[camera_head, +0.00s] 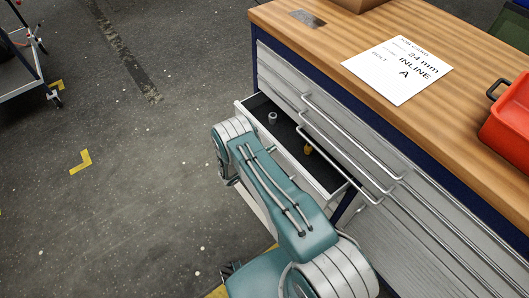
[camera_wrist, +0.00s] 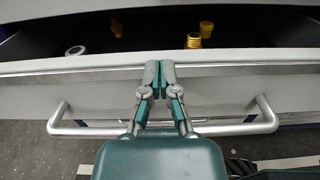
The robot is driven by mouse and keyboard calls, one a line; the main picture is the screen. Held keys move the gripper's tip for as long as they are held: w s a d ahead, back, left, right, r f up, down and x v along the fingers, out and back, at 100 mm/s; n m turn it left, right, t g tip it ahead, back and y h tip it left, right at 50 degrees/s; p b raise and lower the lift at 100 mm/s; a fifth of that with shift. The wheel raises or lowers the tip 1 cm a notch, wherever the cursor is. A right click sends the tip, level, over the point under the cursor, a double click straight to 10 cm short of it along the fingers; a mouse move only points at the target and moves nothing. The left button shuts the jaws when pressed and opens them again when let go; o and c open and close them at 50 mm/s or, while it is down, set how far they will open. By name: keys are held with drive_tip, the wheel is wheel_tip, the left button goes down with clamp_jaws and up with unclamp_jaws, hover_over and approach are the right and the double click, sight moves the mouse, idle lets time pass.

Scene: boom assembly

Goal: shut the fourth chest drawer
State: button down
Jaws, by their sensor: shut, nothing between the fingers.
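An open drawer (camera_head: 325,184) stands out from the chest (camera_head: 262,66), with a dark interior holding a small grey socket-like piece (camera_head: 272,118) and a yellow piece (camera_head: 308,148). In the wrist view the drawer front (camera_wrist: 90,97) spans the picture with its bar handle (camera_wrist: 240,128) below. My gripper (camera_wrist: 159,66) is shut and empty, with its fingertips at the front's upper edge; I cannot tell whether they touch it. In the head view my arm hides the gripper and part of the drawer front. I cannot tell the drawer's number from the pictures.
Other drawers with long bar handles (camera_head: 344,135) look shut. The wooden top (camera_head: 450,60) carries a job card (camera_head: 397,70) and a red bin (camera_head: 508,122). A wheeled cart (camera_head: 22,60) stands at far left. The floor left of the chest is clear.

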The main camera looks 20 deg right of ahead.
drive_tip(key=shift+d, duration=0.1)
drive_tip(key=x, duration=1.4)
drive_tip(key=v, duration=1.4)
drive_tip(key=shift+a, duration=0.2)
